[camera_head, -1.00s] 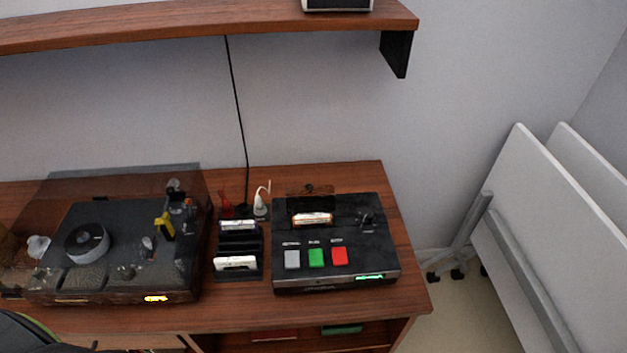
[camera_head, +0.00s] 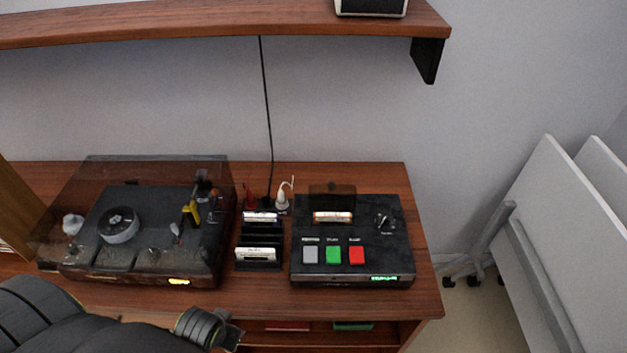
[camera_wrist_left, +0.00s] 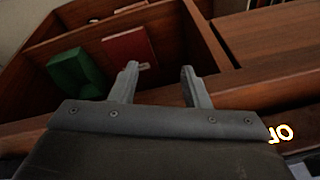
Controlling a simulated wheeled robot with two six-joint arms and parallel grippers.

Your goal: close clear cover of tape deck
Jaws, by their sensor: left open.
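The tape deck (camera_head: 305,277) is a black box on the wooden desk, with grey, green and red buttons and a lit green display. Its clear cover (camera_head: 332,194) is a smoky brown flap that stands open and upright at the back of the cassette slot. A cassette (camera_head: 332,217) with a pale and orange label sits in the slot in front of it. My left gripper (camera_wrist_left: 158,80) is open and empty in the left wrist view, facing the compartments under the desk. In the head view its arm comes in low at the left, clear of the deck. My right gripper is not seen.
A turntable (camera_head: 117,265) under a smoky lid is on the left of the desk. A black cassette rack (camera_head: 259,241) stands close to the deck's left side. A red item (camera_wrist_left: 128,46) and a green item (camera_wrist_left: 76,72) lie in the compartments below. A shelf (camera_head: 220,20) hangs above.

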